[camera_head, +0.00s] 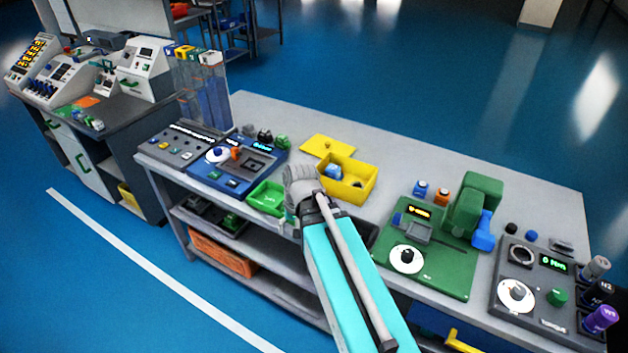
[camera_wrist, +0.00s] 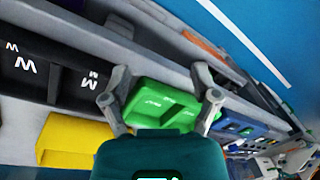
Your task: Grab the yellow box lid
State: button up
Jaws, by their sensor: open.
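The yellow box lid (camera_head: 327,146) is a flat yellow plate with a small knob, lying on the grey table behind the open yellow box (camera_head: 346,188). The box holds a blue-and-white item (camera_head: 334,171). My gripper (camera_wrist: 161,75) is open and empty in the wrist view, with the green tray (camera_wrist: 160,107) beyond its fingers. In the head view my wrist is in front of the box's left side, and the fingers are mostly hidden. The lid is apart from my gripper. A yellow surface (camera_wrist: 72,140) shows at lower left in the wrist view; I cannot tell if it is box or lid.
The green tray also shows in the head view (camera_head: 266,198), left of my wrist. A blue device (camera_head: 232,170) stands further left. A green machine (camera_head: 432,250) stands to the right. Black bins (camera_wrist: 55,65) show in the wrist view. The table behind and right of the lid is clear.

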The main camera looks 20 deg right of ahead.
jog(key=s+n, duration=0.1)
jog(key=s+a+r+n+h, duration=0.1)
jog(key=n, duration=0.1)
jog(key=shift+s+a+h+p, duration=0.2)
jog(key=shift+s+h+p, duration=0.1)
jog(key=shift+p, duration=0.05)
jog(key=c, duration=0.3)
jog(key=shift+a, duration=0.15)
